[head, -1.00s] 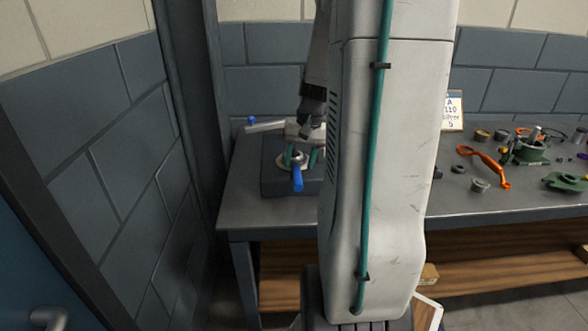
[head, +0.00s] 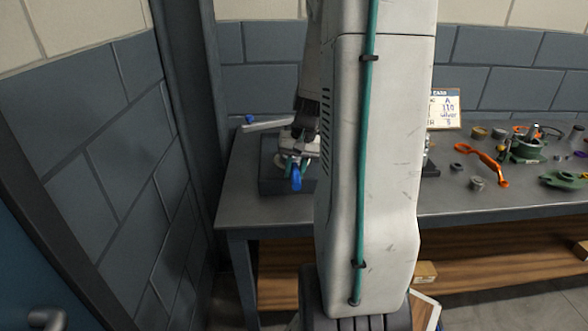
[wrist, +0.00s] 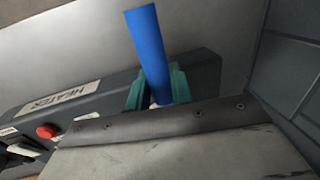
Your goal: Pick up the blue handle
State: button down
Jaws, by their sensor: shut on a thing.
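The blue handle (head: 296,178) is a short blue rod sticking out toward me over the dark heater box at the left end of the bench. In the wrist view the blue handle (wrist: 149,45) rises between two teal finger pads. My gripper (head: 296,165) is shut on it near its base, with a pad on each side. The handle's lower end is hidden behind the gripper's grey plate in the wrist view.
The heater box (wrist: 203,75) carries a HEATER label and a red button (wrist: 47,131). A pale bar (head: 270,125) lies behind it. A wall closes off the left. An orange tool (head: 487,163), green parts (head: 565,180) and a written card (head: 446,110) stand to the right.

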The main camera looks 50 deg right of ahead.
aim_at(295, 167)
notch_tip(295, 167, up, 13)
jog(key=shift+f, duration=0.15)
dwell(0.6)
jog(key=shift+f, duration=0.1)
jog(key=shift+f, duration=1)
